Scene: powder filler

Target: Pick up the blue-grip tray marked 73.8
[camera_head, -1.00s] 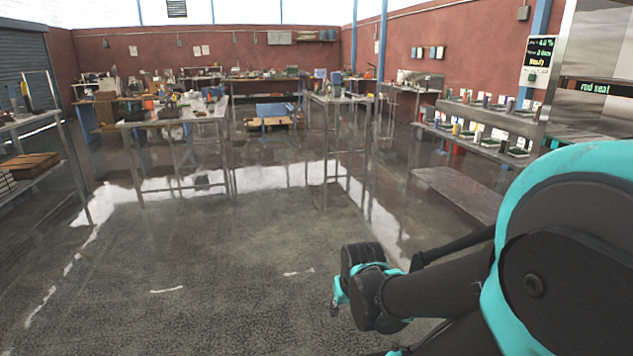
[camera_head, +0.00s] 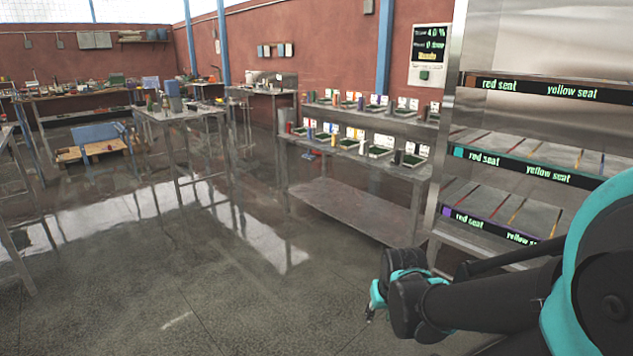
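Several small trays with coloured grips and white labels stand in two rows on a metal rack (camera_head: 345,199) at the centre right. One tray (camera_head: 411,155) sits near the right end of the lower row. The labels are too small to read, so I cannot tell which tray is marked 73.8. My gripper (camera_head: 369,312) is at the lower right, low above the floor and well short of the rack. Its fingers are small and partly hidden by my wrist, so I cannot tell whether they are open.
A steel cabinet (camera_head: 523,107) with "red seat" and "yellow seat" shelf signs stands at the right, close behind my arm. A display panel (camera_head: 431,52) hangs on the back wall. Metal tables (camera_head: 178,113) stand at the left. The floor (camera_head: 120,290) ahead is clear.

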